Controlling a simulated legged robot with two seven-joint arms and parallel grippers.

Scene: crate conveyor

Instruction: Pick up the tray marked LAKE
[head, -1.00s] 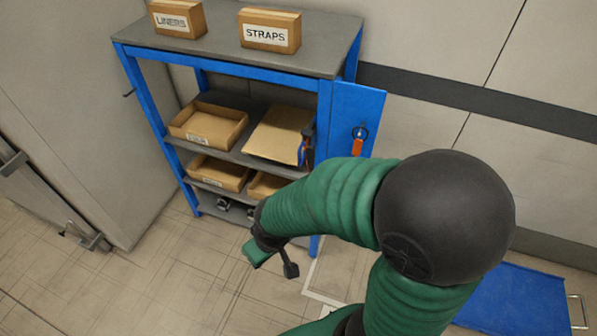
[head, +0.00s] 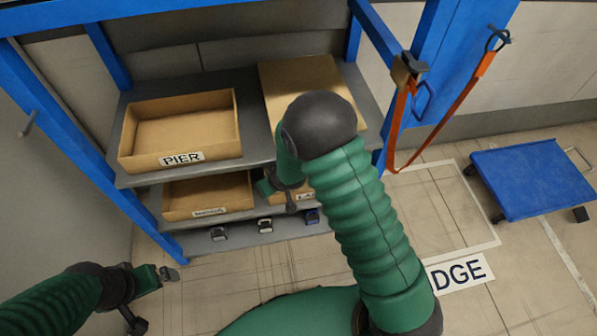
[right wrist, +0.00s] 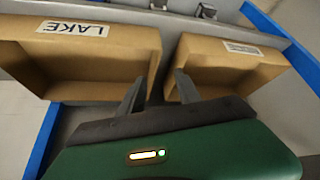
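The LAKE tray (right wrist: 100,60) is a tan open tray with a white label, at the left of the right wrist view. In the head view the tray (head: 303,197) sits on the lower shelf at right, mostly hidden behind my right arm, with part of its label showing. My right gripper (right wrist: 160,88) is open and empty, its fingers spread before the gap between the LAKE tray and a neighbouring tray (right wrist: 228,62). I cannot tell whether a finger touches either. In the head view my right gripper (head: 280,190) is at the lower shelf. My left gripper (head: 168,274) is low at left, its finger gap unclear.
The PIER tray (head: 181,162) and a flat tan box (head: 290,75) are on the shelf above. Blue posts frame the grey shelves. An orange strap (head: 440,125) hangs at right. A blue platform (head: 535,182) stands on the floor at right. Small items line the bottom shelf.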

